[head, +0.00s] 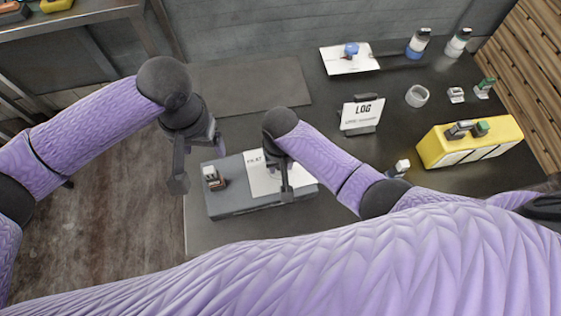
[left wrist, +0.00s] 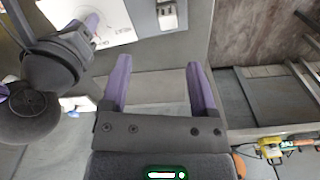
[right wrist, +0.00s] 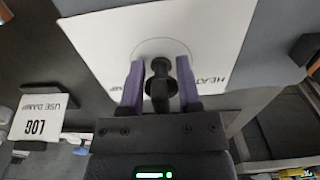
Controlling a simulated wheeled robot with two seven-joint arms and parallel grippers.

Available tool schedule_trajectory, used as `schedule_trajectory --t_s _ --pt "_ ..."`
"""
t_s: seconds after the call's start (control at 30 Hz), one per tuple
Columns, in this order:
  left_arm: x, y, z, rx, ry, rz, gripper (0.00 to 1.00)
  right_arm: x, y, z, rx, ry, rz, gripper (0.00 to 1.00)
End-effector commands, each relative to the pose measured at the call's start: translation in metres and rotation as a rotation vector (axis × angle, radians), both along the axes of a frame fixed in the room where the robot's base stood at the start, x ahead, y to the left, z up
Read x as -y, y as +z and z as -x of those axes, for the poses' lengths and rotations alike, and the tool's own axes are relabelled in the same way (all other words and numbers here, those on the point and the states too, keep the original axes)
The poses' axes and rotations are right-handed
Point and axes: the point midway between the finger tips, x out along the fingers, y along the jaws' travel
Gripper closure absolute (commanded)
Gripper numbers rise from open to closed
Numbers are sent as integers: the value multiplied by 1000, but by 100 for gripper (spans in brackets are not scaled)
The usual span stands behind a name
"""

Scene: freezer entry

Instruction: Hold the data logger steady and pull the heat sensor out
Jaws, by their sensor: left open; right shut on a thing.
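A grey box (head: 235,199) lies at the table's front edge with a white card (head: 262,180) on top; a partly hidden word beginning "HEAT" shows on the card in the right wrist view (right wrist: 105,45). My right gripper (head: 284,188) is over the card, shut on a dark round-headed piece (right wrist: 159,70) inside a printed circle. I cannot tell whether this piece is the heat sensor. My left gripper (head: 199,165) is open and empty, left of the box.
A LOG sign (head: 361,115) stands behind the box. A yellow case (head: 470,142) with small devices is at right. Bottles (head: 417,44), a grey ring (head: 417,95) and a white sheet (head: 349,58) are farther back. A dark mat (head: 250,85) lies bare at back left.

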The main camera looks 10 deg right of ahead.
Motion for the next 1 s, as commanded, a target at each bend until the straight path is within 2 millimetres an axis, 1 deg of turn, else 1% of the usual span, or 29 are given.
schedule_trajectory --t_s 0.03,0.07,0.1,0.17,0.2,0.3,0.4,0.5,0.57,0.67,1.0 --pt "6 2 1 2 182 14 24 0 0 0 1 0 0 100" --pt "7 4 0 5 323 20 24 0 0 0 1 0 0 100" --pt "9 6 0 6 517 29 24 0 0 0 1 0 0 100" --pt "9 9 -1 5 807 40 24 0 0 0 1 0 0 100" --pt "8 10 -1 2 994 43 24 0 0 0 1 0 0 100" --pt "2 12 -1 -11 1408 42 24 0 0 0 1 0 0 100" --pt "-5 12 1 -21 1704 30 24 0 0 0 1 0 -1 100" --pt "-10 11 2 -25 1865 19 24 0 0 0 1 0 -1 100" --pt "-10 8 3 -27 1906 17 24 0 0 0 1 0 -1 100" --pt "-11 -4 3 -29 1919 13 24 0 0 0 1 0 -1 100" --pt "-11 -73 3 -24 1913 14 24 0 0 0 1 0 -1 100"
